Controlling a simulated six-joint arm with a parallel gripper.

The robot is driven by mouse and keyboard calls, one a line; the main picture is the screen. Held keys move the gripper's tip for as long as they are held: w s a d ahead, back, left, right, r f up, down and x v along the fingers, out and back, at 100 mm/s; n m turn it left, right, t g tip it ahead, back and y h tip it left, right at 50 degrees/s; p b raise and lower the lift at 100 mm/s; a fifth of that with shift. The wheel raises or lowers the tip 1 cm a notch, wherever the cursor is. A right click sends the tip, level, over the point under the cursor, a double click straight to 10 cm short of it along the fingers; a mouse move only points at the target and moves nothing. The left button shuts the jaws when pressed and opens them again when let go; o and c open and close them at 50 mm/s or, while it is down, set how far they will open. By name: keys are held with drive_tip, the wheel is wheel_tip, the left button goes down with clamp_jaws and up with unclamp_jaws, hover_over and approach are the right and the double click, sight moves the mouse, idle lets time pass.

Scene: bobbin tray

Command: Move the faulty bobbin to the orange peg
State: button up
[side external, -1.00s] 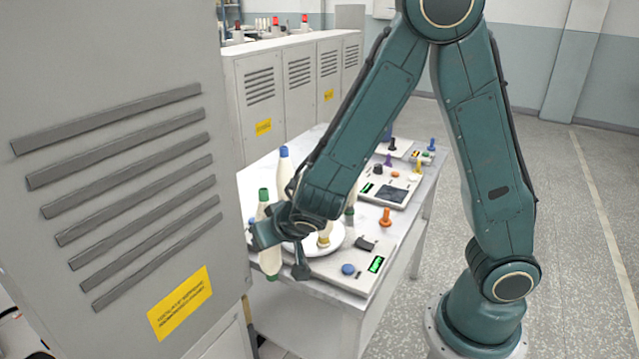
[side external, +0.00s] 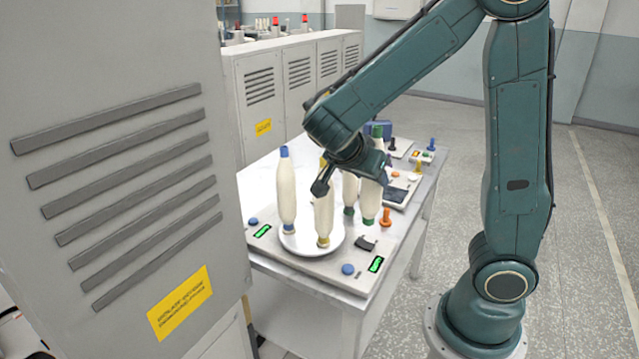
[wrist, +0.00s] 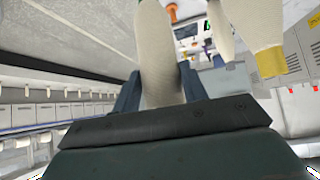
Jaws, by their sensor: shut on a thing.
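My gripper (side external: 373,172) is shut around the middle of a cream bobbin with green ends (side external: 369,196), held upright. In the wrist view the held bobbin (wrist: 158,60) stands between my two blue fingers. The orange peg (side external: 386,217) stands just right of the held bobbin's lower end in the side view. Whether that end touches anything is unclear. On the round white tray (side external: 290,245) stand a blue-tipped bobbin (side external: 286,190) and a yellow-ended bobbin (side external: 323,212). Another bobbin (side external: 350,188) stands behind; my gripper hides its top. No fault mark is legible.
The bench has a lit green display (side external: 376,264), a blue button (side external: 347,269) and a black item (side external: 365,244) near the front. Smaller pegs, including a blue one (side external: 432,144), stand at the back right. A grey cabinet (side external: 120,150) fills the left.

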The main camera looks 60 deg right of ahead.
drive_tip(key=s+d+r+m+g+y, duration=0.1)
drive_tip(key=s+d+m+g, duration=0.2)
drive_tip(key=d, duration=1)
drive_tip(key=w+d+f+m+g+y, duration=0.1)
drive_tip(key=w+d+f+m+g, duration=0.1)
drive_tip(key=w+d+f, duration=0.3)
drive_tip(key=d+f+m, duration=0.1)
drive_tip(key=d, duration=0.1)
drive_tip(key=shift+w+d+f+m, duration=0.3)
drive_tip(key=shift+d+f+m, duration=0.05)
drive_tip(key=shift+d+m, duration=0.05)
drive_tip(key=shift+f, duration=0.15)
drive_tip(key=shift+f, duration=3.6)
idle(0.4)
drive_tip(key=o, duration=1.1)
drive_tip(key=shift+w+a, duration=0.1)
